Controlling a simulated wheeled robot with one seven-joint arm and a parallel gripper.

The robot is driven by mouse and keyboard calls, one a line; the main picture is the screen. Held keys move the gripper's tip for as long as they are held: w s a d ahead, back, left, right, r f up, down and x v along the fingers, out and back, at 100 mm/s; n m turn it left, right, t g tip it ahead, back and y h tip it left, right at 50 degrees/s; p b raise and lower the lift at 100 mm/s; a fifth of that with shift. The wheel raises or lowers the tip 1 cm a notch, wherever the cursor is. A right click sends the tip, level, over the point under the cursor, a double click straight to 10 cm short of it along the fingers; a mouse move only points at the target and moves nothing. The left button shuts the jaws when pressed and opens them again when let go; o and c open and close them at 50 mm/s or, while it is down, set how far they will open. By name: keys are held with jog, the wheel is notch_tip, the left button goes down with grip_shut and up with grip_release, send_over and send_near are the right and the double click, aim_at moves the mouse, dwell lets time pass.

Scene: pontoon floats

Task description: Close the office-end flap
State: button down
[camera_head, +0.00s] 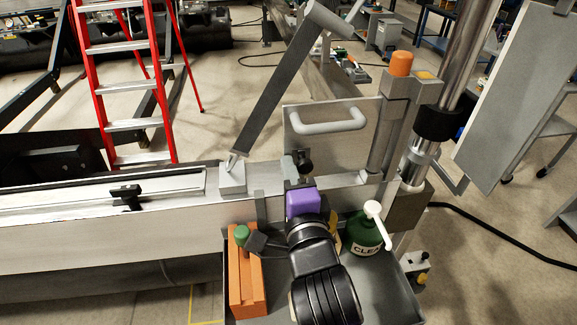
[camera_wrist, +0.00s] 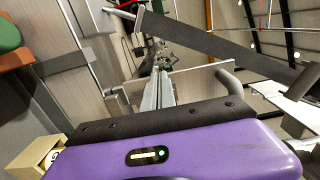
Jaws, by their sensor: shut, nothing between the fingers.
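A grey upright panel with a pale bar handle (camera_head: 328,130) stands at the right end of the long metal bed; it looks like the flap, raised. Its handle also shows in the wrist view (camera_wrist: 229,85). My gripper (camera_head: 298,180), with a purple body, is low in front of the panel's lower left part, below the handle. Its jaws are shut and empty. They look close to the panel's lower edge, but I cannot tell whether they touch it. My gripper's body hides part of the bed's end.
A dark slanted bar (camera_head: 275,95) rises from a block on the bed, left of the panel. A grey tray (camera_head: 385,285) holds an orange block (camera_head: 247,285) and a green pump bottle (camera_head: 368,232). A post with an orange cap (camera_head: 400,64) stands right. A red ladder (camera_head: 120,85) stands behind.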

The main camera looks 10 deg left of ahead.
jog(key=shift+w, duration=0.1)
jog(key=shift+w+a+r+b, duration=0.3)
jog(key=shift+w+b, duration=0.3)
jog(key=shift+b, duration=0.15)
